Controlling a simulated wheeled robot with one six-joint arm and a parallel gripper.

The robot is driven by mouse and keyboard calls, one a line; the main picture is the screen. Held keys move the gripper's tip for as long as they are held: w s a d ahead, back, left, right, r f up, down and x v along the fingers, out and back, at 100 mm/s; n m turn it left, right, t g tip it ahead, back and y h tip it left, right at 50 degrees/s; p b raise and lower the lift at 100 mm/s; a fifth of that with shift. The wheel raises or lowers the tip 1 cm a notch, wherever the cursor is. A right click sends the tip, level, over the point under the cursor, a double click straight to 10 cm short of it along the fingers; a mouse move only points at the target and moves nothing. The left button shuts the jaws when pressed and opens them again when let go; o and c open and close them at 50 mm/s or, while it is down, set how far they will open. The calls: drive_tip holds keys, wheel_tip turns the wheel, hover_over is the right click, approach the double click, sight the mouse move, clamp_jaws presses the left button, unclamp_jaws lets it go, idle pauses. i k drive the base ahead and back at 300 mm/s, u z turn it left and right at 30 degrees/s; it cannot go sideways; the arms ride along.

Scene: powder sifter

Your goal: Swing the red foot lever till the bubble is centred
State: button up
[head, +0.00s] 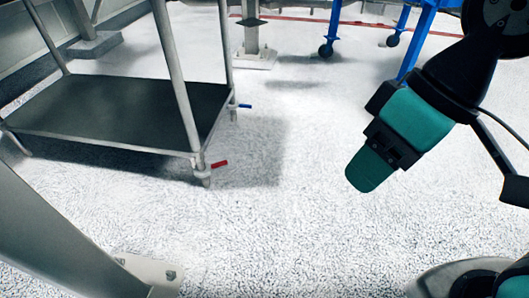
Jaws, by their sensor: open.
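The red foot lever (219,164) is a small red handle on the foot at the front right leg of a grey metal stand. It points right and slightly up, just above the speckled floor. My gripper (362,180), teal and black, hangs to the right of the red lever, well apart from it, and touches nothing. Its jaws are open and empty. A bubble level is not visible in this view.
A blue lever (244,106) sits on the stand's rear right foot. The stand has a dark lower shelf (110,110) between its legs. A grey post with a bolted base plate (150,272) stands at front left. Blue wheeled frames (335,25) are at the back. Floor between lever and gripper is clear.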

sight(203, 174)
drive_tip(key=z, duration=0.95)
drive_tip(key=i, duration=1.3)
drive_tip(key=u, duration=2.25)
